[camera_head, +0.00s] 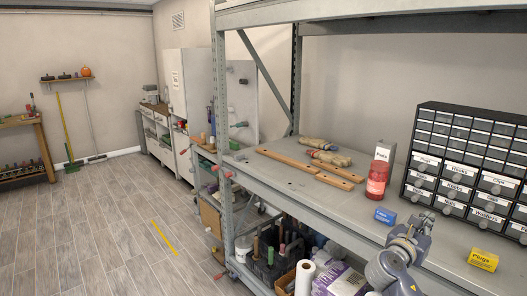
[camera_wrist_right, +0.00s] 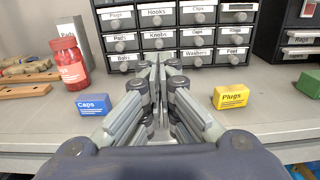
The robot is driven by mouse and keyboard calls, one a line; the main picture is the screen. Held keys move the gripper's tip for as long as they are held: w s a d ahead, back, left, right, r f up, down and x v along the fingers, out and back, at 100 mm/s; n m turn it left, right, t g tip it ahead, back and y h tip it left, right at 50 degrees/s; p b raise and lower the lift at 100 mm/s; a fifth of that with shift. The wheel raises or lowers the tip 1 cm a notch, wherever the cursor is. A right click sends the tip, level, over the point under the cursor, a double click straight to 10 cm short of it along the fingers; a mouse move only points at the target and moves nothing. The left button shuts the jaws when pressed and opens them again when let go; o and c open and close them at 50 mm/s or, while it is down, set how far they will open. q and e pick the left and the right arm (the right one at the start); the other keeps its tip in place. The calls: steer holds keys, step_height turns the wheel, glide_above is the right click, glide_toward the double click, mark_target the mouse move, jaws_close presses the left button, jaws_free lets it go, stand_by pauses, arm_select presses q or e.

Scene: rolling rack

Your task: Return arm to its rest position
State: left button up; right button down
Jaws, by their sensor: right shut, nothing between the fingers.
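My right gripper (camera_wrist_right: 157,95) is shut and empty in the right wrist view, above the shelf's front part and pointing at the drawer cabinet (camera_wrist_right: 180,36). A blue Caps box (camera_wrist_right: 93,104) lies left of it and a yellow Plugs box (camera_wrist_right: 231,97) lies right of it, both apart from the fingers. In the head view the right gripper (camera_head: 412,232) shows at lower right, between the blue box (camera_head: 385,216) and the yellow box (camera_head: 483,260). Its fingertips are small there. My left gripper is not in view.
The metal shelf (camera_head: 300,200) also holds a red jar (camera_head: 377,180), wooden strips (camera_head: 290,163) and work gloves (camera_head: 330,157). The rack's upright (camera_head: 220,120) and upper shelf (camera_head: 320,14) bound the space. A lower shelf holds bins and a white roll (camera_head: 305,277). The floor (camera_head: 110,230) at left is mostly clear.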

steer(key=s+a+f+m+g+y, duration=0.1)
steer(key=s+a+f+m+y, duration=0.1)
steer(key=f, duration=1)
steer(key=s+a+f+m+g+y, duration=0.1)
steer(key=s+f+y, duration=0.2)
steer(key=f, duration=0.9)
steer(key=s+a+f+m+g+y, duration=0.1)
steer(key=s+a+f+m+y, duration=0.1)
steer(key=f, duration=1.1)
steer(key=s+a+f+m+g+y, duration=0.2)
steer(key=s+a+f+m, duration=0.1)
steer(key=s+f, duration=0.55)
steer(key=s+a+f+m+g+y, duration=0.1)
steer(key=s+a+f+m+y, duration=0.15)
steer(key=s+f, duration=0.65)
steer(key=s+a+f+m+g, duration=0.1)
steer(key=s+a+f+m, duration=0.2)
steer(key=s, duration=0.8)
steer(key=s+a+f+m+g+y, duration=0.1)
steer(key=s+f+m, duration=0.4)
steer(key=s, duration=0.7)
steer(key=s+a+f+m+g+y, duration=0.1)
steer(key=s+a+f+m, duration=0.4)
steer(key=s, duration=0.7)
step_height(320, 180, down, 2)
steer(key=shift+f+g, duration=0.2)
steer(key=shift+g, duration=0.6)
